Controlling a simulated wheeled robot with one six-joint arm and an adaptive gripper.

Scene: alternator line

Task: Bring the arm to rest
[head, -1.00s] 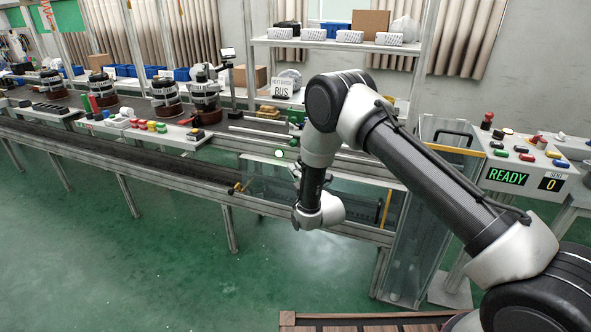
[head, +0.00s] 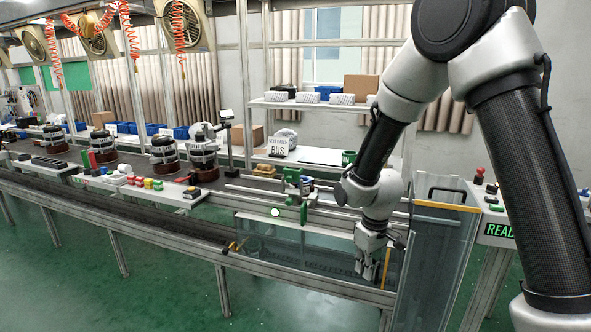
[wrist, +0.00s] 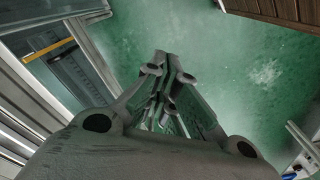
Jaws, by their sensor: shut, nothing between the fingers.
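My arm rises on the right of the head view, bends at the top and comes down over the front edge of the line. My gripper (head: 369,277) hangs pointing down in front of the glass-sided section, at the end of the folded wrist. In the wrist view my gripper (wrist: 168,60) has its two fingers together, with nothing between them. Below the fingers there is only green floor (wrist: 200,40).
A clear panel with a yellow top edge (head: 447,206) stands close right of my gripper. A control box with a READY display (head: 499,230) is beyond it. The conveyor (head: 130,205) runs left, with alternators (head: 163,152) behind. Green floor (head: 160,290) in front is clear.

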